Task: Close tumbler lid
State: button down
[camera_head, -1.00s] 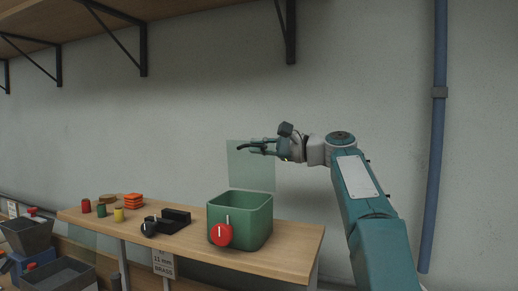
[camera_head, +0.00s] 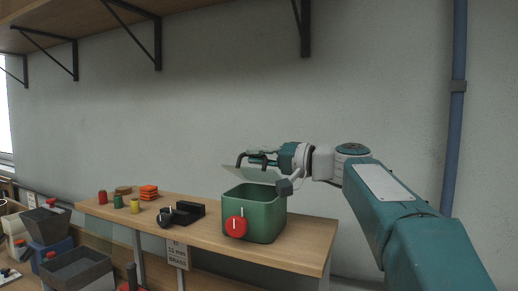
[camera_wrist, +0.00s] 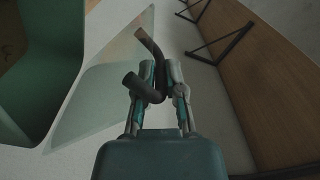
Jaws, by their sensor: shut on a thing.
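The green tumbler box (camera_head: 262,218) stands on the bench with a red round knob (camera_head: 236,226) on its front. Its pale see-through lid (camera_head: 240,172) is tilted above the box's back rim, partly open. It also shows in the wrist view (camera_wrist: 100,95), beside the green box (camera_wrist: 45,90) at the left. My gripper (camera_head: 262,160) is over the box. In the wrist view its fingers (camera_wrist: 160,85) are shut on a dark bent handle (camera_wrist: 150,45). The handle appears to be on the lid, but its joint is not clear.
Left of the box are a black block (camera_head: 188,211), an orange stack (camera_head: 148,192) and several small coloured cylinders. Grey bins (camera_head: 78,270) stand below at the left. A shelf with black brackets (camera_head: 305,30) is overhead. A blue pipe (camera_head: 456,110) runs down the wall.

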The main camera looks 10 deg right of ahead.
aim_at(253, 171)
jog(key=shift+s+a+f+n, duration=0.25)
jog(key=shift+s+f+n, duration=0.2)
jog(key=shift+f+n, duration=0.4)
jog(key=f+n, duration=0.1)
jog(key=s+f+n, duration=0.1)
jog(key=n, duration=0.1)
jog(key=shift+a, duration=0.35)
jog(key=shift+s+a+f, duration=0.1)
jog(key=shift+s+f, duration=0.15)
jog(key=shift+f, duration=0.55)
jog(key=c, duration=0.7)
grip_release()
